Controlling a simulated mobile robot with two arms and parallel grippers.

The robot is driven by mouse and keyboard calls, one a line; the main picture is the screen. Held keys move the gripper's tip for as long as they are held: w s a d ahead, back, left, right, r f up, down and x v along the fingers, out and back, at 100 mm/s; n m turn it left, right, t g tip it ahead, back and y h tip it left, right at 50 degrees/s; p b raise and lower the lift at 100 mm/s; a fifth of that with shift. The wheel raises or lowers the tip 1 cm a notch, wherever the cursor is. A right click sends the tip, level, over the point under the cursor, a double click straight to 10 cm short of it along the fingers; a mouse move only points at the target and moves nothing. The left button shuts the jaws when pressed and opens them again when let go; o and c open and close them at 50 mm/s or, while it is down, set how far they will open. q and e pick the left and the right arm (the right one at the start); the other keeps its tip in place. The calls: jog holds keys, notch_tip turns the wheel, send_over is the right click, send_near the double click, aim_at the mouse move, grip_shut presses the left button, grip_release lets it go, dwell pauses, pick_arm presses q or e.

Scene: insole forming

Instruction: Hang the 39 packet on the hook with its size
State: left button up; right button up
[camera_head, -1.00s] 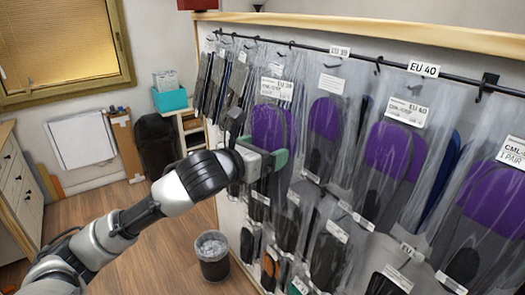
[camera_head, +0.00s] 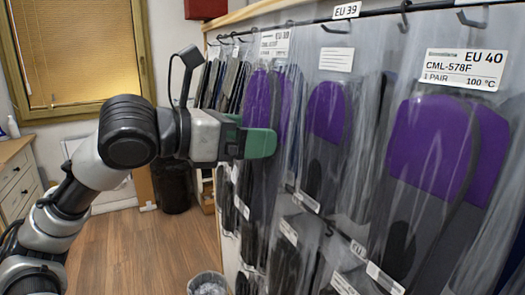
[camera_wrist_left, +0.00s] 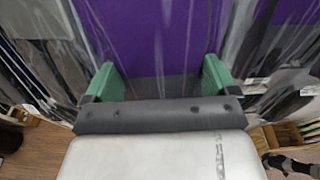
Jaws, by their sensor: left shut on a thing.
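My left gripper (camera_head: 250,143), with green fingers, is shut on a clear packet with purple-and-black insoles (camera_head: 258,106). This packet's white label (camera_head: 275,42) is at its top; its print is too small to read here. In the left wrist view the purple insole (camera_wrist_left: 150,35) fills the space in front of and between the green fingers. An EU 39 sign (camera_head: 347,10) is on the rail to the right of the held packet. Below it hangs another purple-insole packet (camera_head: 326,112) with a small plain label. Whether the held packet's top touches a hook I cannot tell.
An EU 40 packet (camera_head: 434,145) hangs at the right, close to the camera. Darker packets (camera_head: 222,80) hang further left on the rail, and more hang in a lower row. A waste bin (camera_head: 208,284) stands on the floor. The floor to the left is open.

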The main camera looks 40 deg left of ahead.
aim_at(318, 139)
pick_arm(q)
jog(key=shift+d+f, duration=0.1)
jog(key=shift+d, duration=0.15)
jog(key=shift+d+r+p, duration=0.15)
jog(key=shift+r+p, duration=0.05)
jog(key=shift+p, duration=0.25)
jog(key=shift+p+x, duration=0.45)
jog(key=shift+x, duration=0.4)
jog(key=shift+r+p+x, duration=0.15)
jog(key=shift+p+x, duration=1.5)
jog(key=shift+p, duration=1.15)
jog(key=shift+r+p+x, duration=0.15)
jog(key=shift+p+x, duration=1.5)
jog(key=shift+p, duration=1.15)
jog(key=shift+w+d+f+p, duration=0.2)
jog(key=shift+w+f+p, duration=0.2)
jog(key=shift+p, duration=0.25)
jog(key=shift+w, duration=0.1)
pick_arm(e)
notch_tip(318, 139, up, 14)
jog(key=shift+s+f, duration=0.15)
jog(key=shift+s, duration=0.25)
pick_arm(q)
jog(key=shift+f, duration=0.25)
pick_arm(e)
jog(key=shift+d, duration=0.1)
